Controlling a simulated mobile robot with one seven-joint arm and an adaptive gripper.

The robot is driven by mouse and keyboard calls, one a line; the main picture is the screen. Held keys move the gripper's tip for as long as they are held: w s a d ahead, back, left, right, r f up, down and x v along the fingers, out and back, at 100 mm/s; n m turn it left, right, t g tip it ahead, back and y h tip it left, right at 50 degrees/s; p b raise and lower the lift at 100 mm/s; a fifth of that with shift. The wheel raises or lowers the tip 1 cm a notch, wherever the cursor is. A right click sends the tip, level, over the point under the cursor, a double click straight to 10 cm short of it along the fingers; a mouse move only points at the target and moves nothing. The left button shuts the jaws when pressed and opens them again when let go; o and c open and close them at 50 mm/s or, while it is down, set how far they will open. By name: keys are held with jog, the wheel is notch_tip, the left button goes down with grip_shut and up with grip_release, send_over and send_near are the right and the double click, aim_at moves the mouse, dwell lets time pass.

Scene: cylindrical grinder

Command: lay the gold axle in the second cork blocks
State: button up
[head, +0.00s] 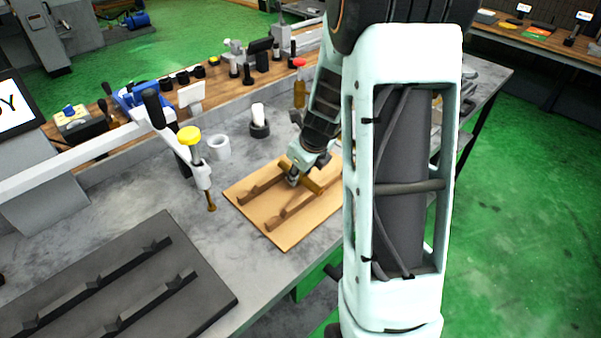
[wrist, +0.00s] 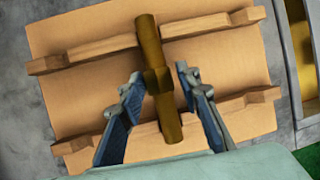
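The gold axle (wrist: 150,42) is a brass-coloured rod with a thicker collar at its middle. In the wrist view it lies across both rails of the cork blocks (wrist: 95,50), near the middle of their length; whether it is fully seated in notches I cannot tell. The cork blocks stand on a tan board, also in the head view (head: 265,190). My gripper (wrist: 159,70) is open, one finger on each side of the axle's collar, with a gap visible at the right.
A dark tray (head: 110,285) with black notched rails is empty at the front left. A yellow-topped handle (head: 190,137), a white ring (head: 217,147) and a black-based white piece (head: 259,121) stand behind the board. Bare grey table lies between tray and board.

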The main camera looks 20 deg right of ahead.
jog(key=shift+o, duration=0.9)
jog(key=shift+s+f, duration=0.15)
jog(key=v, duration=1.2)
